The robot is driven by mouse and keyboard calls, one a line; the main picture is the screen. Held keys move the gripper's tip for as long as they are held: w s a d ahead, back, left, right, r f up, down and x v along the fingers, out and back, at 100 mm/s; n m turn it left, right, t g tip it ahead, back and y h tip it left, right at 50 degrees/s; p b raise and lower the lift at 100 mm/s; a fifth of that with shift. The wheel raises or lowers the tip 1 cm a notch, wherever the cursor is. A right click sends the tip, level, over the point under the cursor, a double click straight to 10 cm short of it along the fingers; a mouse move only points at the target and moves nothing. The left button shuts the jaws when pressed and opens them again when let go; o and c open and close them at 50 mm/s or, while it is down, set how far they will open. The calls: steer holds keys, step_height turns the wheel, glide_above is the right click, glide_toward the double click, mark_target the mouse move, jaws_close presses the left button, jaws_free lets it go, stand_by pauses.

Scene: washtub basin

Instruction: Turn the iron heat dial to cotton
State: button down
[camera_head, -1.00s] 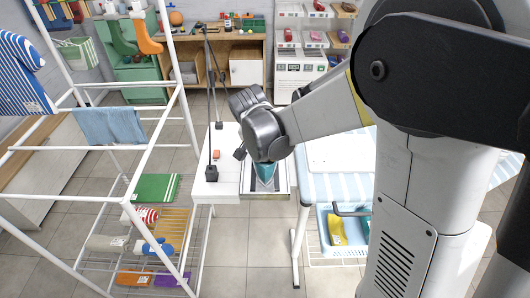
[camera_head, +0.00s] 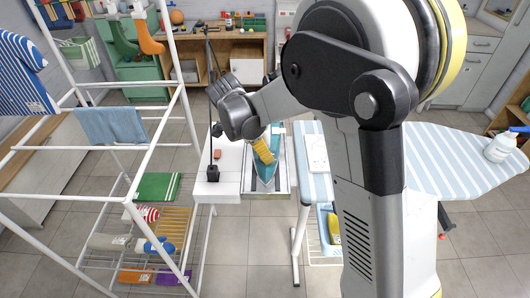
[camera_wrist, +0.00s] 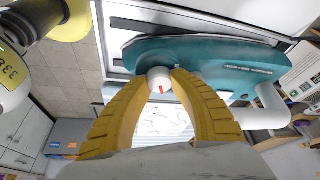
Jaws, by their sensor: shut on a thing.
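The iron is teal and stands in a metal tray at the end of the ironing board; it shows in the head view (camera_head: 267,172) and large in the wrist view (camera_wrist: 200,57). Its heat dial (camera_wrist: 160,80) is a small white knob with a red mark, seen in the wrist view. My gripper (camera_wrist: 164,76) has its yellow ribbed fingers closed in on the dial from both sides. In the head view my gripper (camera_head: 264,152) is over the iron, and the dial is hidden. I cannot read any dial setting label.
The striped ironing board (camera_head: 445,160) extends to the right, with a spray bottle (camera_head: 500,146) near its far end. A white side table (camera_head: 217,182) with a small orange block is left of the iron. A white drying rack (camera_head: 165,115) stands further left.

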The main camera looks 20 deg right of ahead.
steer(key=shift+m+g, duration=0.3)
steer(key=shift+m, duration=0.3)
steer(key=c, duration=1.1)
jaws_free()
steer(key=shift+d, duration=0.1)
steer(key=shift+o, duration=0.2)
